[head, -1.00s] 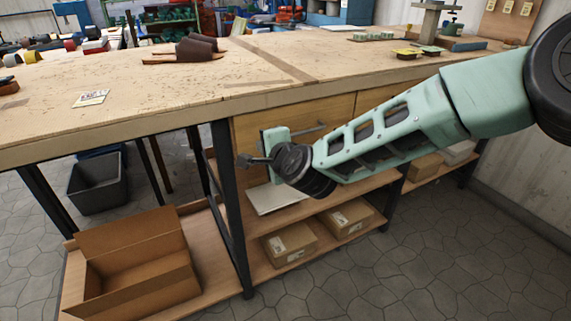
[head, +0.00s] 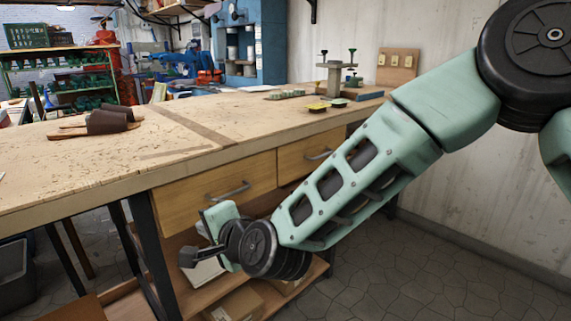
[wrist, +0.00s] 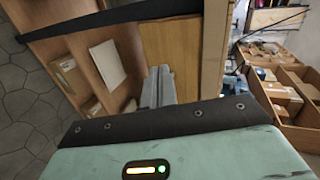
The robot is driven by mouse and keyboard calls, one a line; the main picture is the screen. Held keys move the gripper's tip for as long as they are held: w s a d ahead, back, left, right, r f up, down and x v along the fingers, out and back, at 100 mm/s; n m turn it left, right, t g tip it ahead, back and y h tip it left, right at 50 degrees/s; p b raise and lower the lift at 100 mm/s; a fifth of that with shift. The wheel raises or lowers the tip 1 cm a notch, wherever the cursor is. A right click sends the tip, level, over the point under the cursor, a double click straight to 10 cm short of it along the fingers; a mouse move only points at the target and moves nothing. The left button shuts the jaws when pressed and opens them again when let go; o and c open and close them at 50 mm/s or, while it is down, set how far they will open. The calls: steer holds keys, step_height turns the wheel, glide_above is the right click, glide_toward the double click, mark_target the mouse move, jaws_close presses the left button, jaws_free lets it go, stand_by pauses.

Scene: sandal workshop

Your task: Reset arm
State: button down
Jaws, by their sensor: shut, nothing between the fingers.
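My gripper (head: 190,256) is shut and empty. In the head view it hangs at the front of the workbench (head: 60,185), below the bench top and near the left drawer (head: 215,185). In the wrist view my gripper (wrist: 158,85) shows its closed fingers pointing toward a wooden drawer front (wrist: 172,48). My green arm reaches down to the left from the right side of the head view. I cannot tell the exact gap between the fingers and the bench.
Brown sandals (head: 105,122) lie on the bench top at left. A small press (head: 335,72) and yellow-topped pads (head: 318,107) stand at its far right. A cardboard box (head: 235,302) sits on the lower shelf. The floor at right is clear.

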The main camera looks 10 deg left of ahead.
steer(key=s+d+n+g+h, duration=0.3)
steer(key=s+d+n, duration=0.3)
steer(key=d, duration=0.5)
steer(key=s+d+n+g+h, duration=0.2)
steer(key=s+d+n+h, duration=0.2)
steer(key=s+d, duration=0.55)
steer(key=s+d+n+g+h, duration=0.35)
steer(key=s+d, duration=0.25)
steer(key=d, duration=0.7)
step_height(320, 180, up, 16)
steer(key=s+n+p, duration=0.1)
steer(key=p, duration=1.4)
steer(key=shift+d+f, duration=0.25)
steer(key=shift+d, duration=0.2)
